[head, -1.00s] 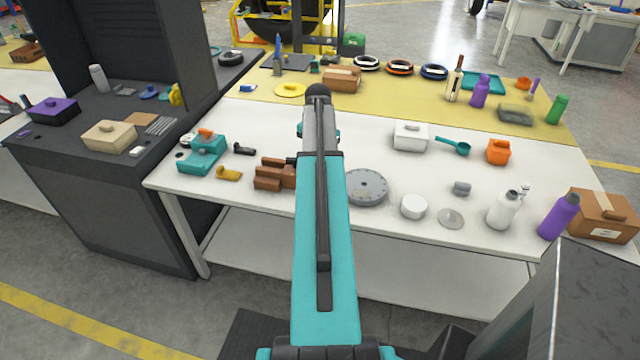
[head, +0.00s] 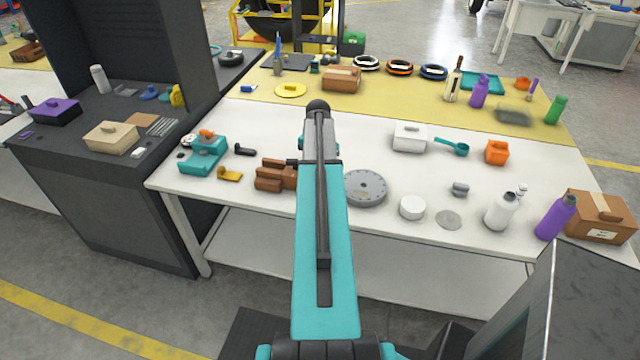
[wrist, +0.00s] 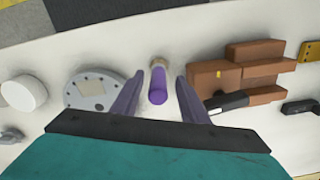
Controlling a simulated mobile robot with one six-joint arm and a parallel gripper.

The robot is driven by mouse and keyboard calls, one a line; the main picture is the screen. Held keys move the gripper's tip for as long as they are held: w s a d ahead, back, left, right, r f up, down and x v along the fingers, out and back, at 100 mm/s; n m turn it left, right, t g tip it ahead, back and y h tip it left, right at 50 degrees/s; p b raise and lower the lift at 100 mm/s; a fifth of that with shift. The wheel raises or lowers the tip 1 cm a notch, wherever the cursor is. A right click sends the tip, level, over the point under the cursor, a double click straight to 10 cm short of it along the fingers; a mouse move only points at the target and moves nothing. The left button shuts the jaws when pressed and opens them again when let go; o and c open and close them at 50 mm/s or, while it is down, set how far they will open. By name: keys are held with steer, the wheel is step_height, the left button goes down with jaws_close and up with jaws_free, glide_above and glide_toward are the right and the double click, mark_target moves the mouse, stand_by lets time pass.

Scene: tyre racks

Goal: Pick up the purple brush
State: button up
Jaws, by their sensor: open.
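The purple brush (wrist: 158,88) shows in the wrist view as a short purple cylinder with a tan far end, over the white table top. It lies between the two dark fingers of my gripper (wrist: 159,78), which is open with a gap on each side of the brush. Whether the fingers are down at its height I cannot tell. In the head view my arm hides both the brush and my gripper.
A grey round disc (wrist: 95,90) is close left of the fingers in the wrist view. Brown blocks (wrist: 240,75) stand close on the right. In the head view, the white table (head: 330,228) also holds a white box (head: 409,138) and several bottles.

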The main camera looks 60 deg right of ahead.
steer(key=shift+f, duration=0.85)
jaws_close()
